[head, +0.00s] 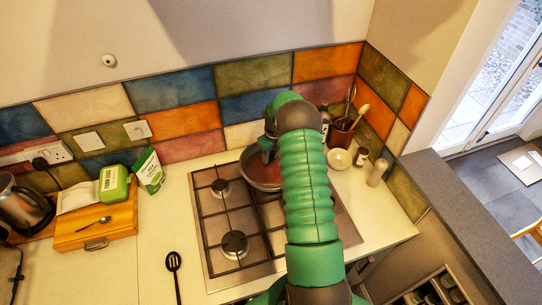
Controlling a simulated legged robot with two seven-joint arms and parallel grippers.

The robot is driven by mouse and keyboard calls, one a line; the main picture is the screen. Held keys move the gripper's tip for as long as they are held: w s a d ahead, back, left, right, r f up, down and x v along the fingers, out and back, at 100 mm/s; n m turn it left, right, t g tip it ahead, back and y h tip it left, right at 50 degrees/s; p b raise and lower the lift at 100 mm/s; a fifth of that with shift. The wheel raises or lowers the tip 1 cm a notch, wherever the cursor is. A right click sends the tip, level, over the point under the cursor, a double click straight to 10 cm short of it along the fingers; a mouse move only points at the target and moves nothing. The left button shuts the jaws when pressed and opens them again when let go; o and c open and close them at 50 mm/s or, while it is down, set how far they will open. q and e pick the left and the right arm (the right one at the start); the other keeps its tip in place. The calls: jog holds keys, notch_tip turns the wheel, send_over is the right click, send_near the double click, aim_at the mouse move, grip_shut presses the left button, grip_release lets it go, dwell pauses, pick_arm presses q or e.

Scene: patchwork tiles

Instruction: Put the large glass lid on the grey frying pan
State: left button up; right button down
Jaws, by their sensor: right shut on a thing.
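The grey frying pan (264,188) sits on the back right of the hob, partly hidden behind my green right arm. My right gripper (266,152) is over the pan and shut on the large glass lid (255,170). The lid shows as a clear, reddish-tinted round over the pan. Its knob is hidden by the gripper, and I cannot tell whether its rim touches the pan all round. My left gripper is not in view.
The hob (213,262) has free burners at left. A utensil pot (340,133), white bowl (339,159) and jars (377,172) stand right of my arm.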

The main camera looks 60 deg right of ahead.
jog(key=shift+s+r, duration=0.25)
jog(key=shift+s, duration=0.05)
jog(key=shift+s+a, duration=0.1)
jog(key=shift+f, duration=0.35)
dwell(0.6)
jog(key=c, duration=1)
grip_release()
jog(key=shift+r+p, duration=2.3)
jog(key=shift+r, duration=1.3)
jog(key=shift+f, duration=0.1)
